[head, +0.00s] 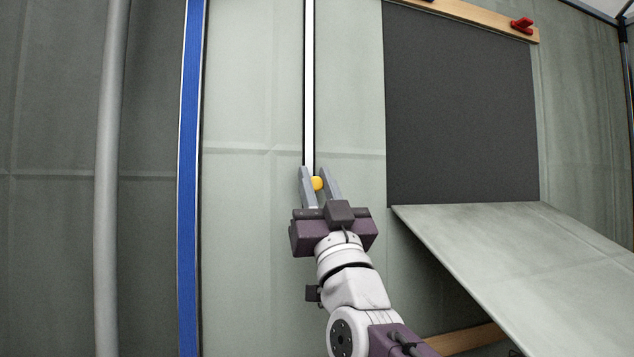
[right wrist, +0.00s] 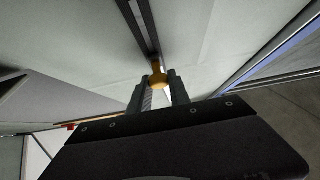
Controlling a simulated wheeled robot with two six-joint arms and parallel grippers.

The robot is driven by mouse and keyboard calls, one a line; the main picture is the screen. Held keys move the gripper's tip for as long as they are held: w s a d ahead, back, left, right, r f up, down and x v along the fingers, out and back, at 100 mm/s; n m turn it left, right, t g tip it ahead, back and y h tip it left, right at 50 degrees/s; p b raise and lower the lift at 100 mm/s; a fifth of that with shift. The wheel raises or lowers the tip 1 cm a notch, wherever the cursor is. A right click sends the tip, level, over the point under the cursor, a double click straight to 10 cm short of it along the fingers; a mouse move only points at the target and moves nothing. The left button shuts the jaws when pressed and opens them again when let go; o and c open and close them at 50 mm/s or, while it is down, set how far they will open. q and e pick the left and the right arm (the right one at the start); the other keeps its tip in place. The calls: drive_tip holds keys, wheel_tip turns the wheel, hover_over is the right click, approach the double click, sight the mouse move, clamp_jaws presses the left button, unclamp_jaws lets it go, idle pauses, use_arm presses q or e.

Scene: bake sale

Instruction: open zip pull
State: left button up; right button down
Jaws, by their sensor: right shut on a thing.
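The zip pull (head: 318,184) is a small yellow knob on a pale canvas wall panel in the head view. It also shows in the right wrist view (right wrist: 157,79), at the end of a dark strip. My right gripper (head: 318,174) is shut on the zip pull, with one grey finger on each side of it. Above the pull, a narrow bright white gap (head: 309,80) runs straight up the canvas in the head view. Below the pull, the gripper and my right arm hide the canvas. My left gripper is not in view.
A blue vertical strip (head: 190,180) and a grey pole (head: 111,180) stand to the left. A dark panel (head: 462,110) hangs at the right under a wooden rail (head: 480,15) with a red clip (head: 522,25). A pale slanted panel (head: 530,250) juts out at lower right.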

drive_tip(key=shift+w+f, duration=0.1)
drive_tip(key=shift+w, duration=0.05)
drive_tip(key=c, duration=1.3)
unclamp_jaws()
drive_tip(key=shift+a, duration=0.1)
drive_tip(key=shift+o, duration=0.2)
drive_tip(key=shift+w, duration=0.3)
drive_tip(key=shift+s+f, duration=0.1)
drive_tip(key=shift+s, duration=0.2)
drive_tip(key=b+v, duration=0.4)
drive_tip(key=v, duration=0.4)
drive_tip(key=shift+f, duration=0.35)
drive_tip(key=shift+s, duration=0.15)
